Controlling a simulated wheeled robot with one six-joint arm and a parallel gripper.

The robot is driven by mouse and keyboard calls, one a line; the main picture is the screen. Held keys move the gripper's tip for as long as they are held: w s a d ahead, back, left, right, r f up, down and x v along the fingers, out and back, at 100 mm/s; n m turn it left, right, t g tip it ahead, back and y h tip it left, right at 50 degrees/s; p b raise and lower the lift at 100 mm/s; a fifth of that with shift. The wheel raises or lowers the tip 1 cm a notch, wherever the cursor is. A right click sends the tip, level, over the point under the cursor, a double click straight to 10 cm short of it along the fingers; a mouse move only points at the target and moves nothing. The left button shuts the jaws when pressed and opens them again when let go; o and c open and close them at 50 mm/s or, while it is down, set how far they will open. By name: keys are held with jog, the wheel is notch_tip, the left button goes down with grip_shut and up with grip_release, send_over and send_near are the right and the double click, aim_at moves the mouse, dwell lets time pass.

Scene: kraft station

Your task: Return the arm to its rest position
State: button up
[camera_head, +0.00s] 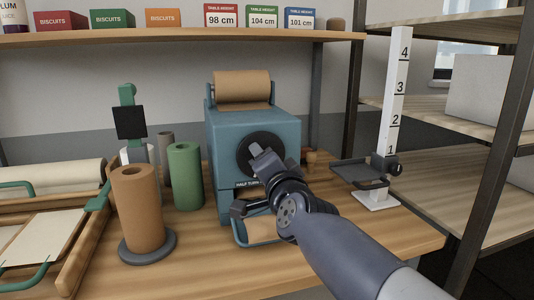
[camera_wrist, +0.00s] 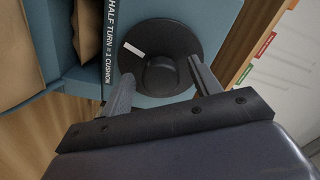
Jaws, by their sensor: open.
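My gripper (camera_head: 246,180) is open in front of the blue machine (camera_head: 225,138), with my arm reaching in from the lower right. In the wrist view, the fingers of my gripper (camera_wrist: 160,70) stand apart on either side of a dark round knob (camera_wrist: 168,77) with a white mark on its disc. I cannot tell whether either finger touches it. In the head view the dark disc (camera_head: 253,143) is partly hidden by my gripper. Nothing is held.
A brown paper roll (camera_head: 138,205) on a round base and a green roll (camera_head: 186,175) stand left of the machine. A numbered post (camera_head: 393,95) with a small platform (camera_head: 358,172) stands to the right. A shelf (camera_head: 190,38) with boxes runs above.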

jog(key=shift+d+n+p, duration=0.1)
jog(key=shift+n+p, duration=3.4)
jog(key=shift+n, duration=2.3)
jog(key=shift+f, duration=0.1)
